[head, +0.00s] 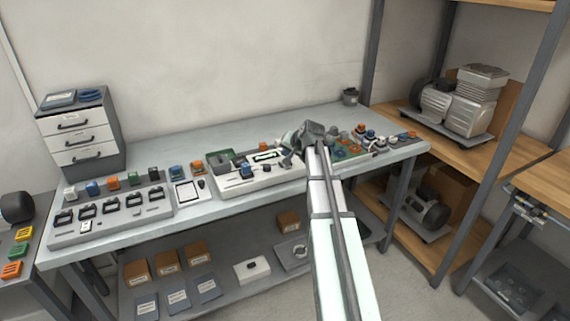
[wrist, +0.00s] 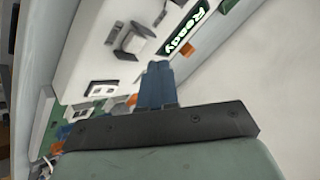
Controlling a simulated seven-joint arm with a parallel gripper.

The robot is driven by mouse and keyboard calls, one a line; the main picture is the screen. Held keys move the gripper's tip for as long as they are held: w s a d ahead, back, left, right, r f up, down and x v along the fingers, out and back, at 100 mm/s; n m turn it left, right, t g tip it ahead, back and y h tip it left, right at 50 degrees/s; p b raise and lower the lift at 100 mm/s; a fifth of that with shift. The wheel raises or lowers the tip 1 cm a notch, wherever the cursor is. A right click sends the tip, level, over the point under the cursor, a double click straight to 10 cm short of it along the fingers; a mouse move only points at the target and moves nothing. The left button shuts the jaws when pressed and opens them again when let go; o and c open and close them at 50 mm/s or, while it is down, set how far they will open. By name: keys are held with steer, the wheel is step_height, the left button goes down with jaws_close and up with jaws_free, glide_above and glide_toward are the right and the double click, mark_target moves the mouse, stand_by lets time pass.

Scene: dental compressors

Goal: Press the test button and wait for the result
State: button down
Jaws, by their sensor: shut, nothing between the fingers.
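The white test station (head: 262,181) stands on the bench near its middle, with a small display (head: 267,156) on top. In the wrist view the lit display (wrist: 187,28) reads "Ready" in white on green. A dark-framed square part (wrist: 133,40) sits on the station's white face (wrist: 92,48) near the display. I cannot tell which part is the test button. My gripper (head: 287,161) is over the right end of the station. In the wrist view its blue fingers (wrist: 157,68) are together and empty, near the display. I cannot tell whether the fingertips touch the station.
A grey tray (head: 110,222) with several parts and colored blocks lies on the left of the bench. A white tablet or sheet (head: 187,192) lies beside the station. Several small colored parts crowd the bench right of my gripper. A drawer unit (head: 80,135) stands back left.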

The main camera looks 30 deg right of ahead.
steer(key=shift+f, duration=0.6)
steer(key=shift+f, duration=0.15)
stand_by(1.7)
steer(key=shift+f, duration=0.3)
steer(key=shift+f, duration=0.45)
stand_by(0.8)
steer(key=shift+r, duration=0.9)
steer(key=shift+r, duration=2.5)
steer(key=shift+d, duration=0.1)
